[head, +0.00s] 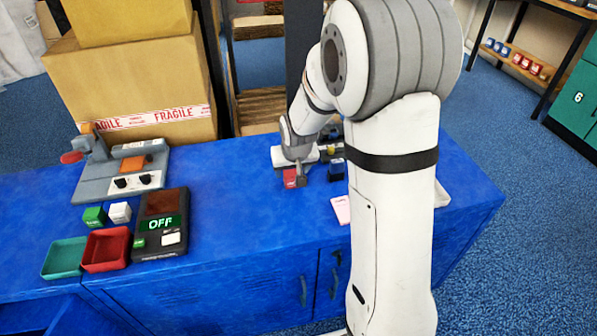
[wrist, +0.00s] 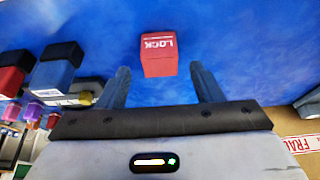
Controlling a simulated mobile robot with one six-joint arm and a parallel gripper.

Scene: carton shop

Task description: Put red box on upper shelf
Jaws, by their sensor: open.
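A small red box (wrist: 158,55) with white lettering reading LOCK lies on the blue worktop in the wrist view. It is ahead of and between the two fingertips of my gripper (wrist: 160,85), which is open and empty. In the head view the red box (head: 290,179) shows just below my gripper (head: 299,170), on the far middle of the worktop. The fingers partly cover it there. A rack with wooden boards (head: 262,106) stands behind the worktop; I cannot tell whether it is the upper shelf.
A blue box (wrist: 58,68) and a darker red box (wrist: 12,72) are to the left in the wrist view. My arm hides the worktop's right part.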

